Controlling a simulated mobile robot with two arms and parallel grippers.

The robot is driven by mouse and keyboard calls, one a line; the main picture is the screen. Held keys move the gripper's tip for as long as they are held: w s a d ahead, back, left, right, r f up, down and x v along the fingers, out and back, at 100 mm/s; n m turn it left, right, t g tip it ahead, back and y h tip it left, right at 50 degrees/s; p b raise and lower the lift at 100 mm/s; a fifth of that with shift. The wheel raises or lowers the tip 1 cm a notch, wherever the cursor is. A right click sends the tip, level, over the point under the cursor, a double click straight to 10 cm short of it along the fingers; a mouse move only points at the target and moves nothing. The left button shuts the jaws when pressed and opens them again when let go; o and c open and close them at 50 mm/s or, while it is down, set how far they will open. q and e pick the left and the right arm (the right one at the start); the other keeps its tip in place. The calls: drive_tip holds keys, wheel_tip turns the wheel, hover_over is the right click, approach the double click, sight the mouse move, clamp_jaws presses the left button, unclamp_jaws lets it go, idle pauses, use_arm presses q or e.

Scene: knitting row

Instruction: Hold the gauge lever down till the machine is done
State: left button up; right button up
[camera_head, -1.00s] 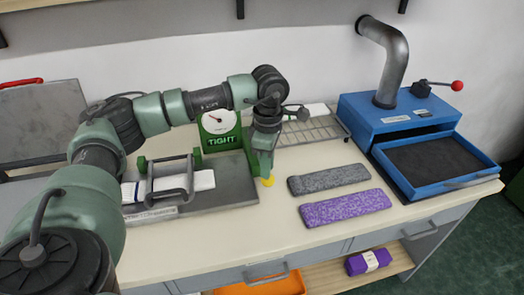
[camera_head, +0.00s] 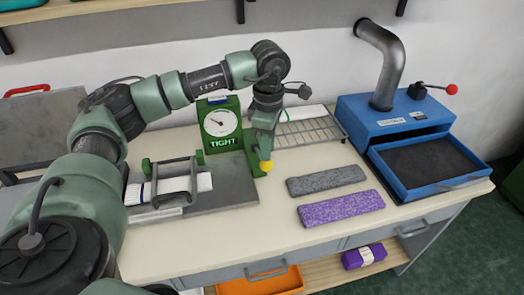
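The green gauge machine (camera_head: 221,125) has a white dial and a sign reading TIGHT. The dial needle points to the upper left. A yellow lever knob (camera_head: 266,166) shows at the machine's right side. My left gripper (camera_head: 264,148) points down right above the knob and seems to touch it; I cannot tell if its fingers are open or shut. Part of the lever is hidden behind the gripper. A white striped knit piece (camera_head: 178,188) lies under the clamp frame on the grey plate (camera_head: 228,187). My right gripper is not in view.
A grey knit strip (camera_head: 326,180) and a purple one (camera_head: 340,208) lie on the table right of the lever. A wire rack (camera_head: 312,132) stands behind. A blue machine with an open tray (camera_head: 433,172) is at the right. The table front is clear.

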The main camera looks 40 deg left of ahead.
use_arm(q)
drive_tip(key=shift+r+p, duration=1.35)
drive_tip(key=shift+r, duration=1.05)
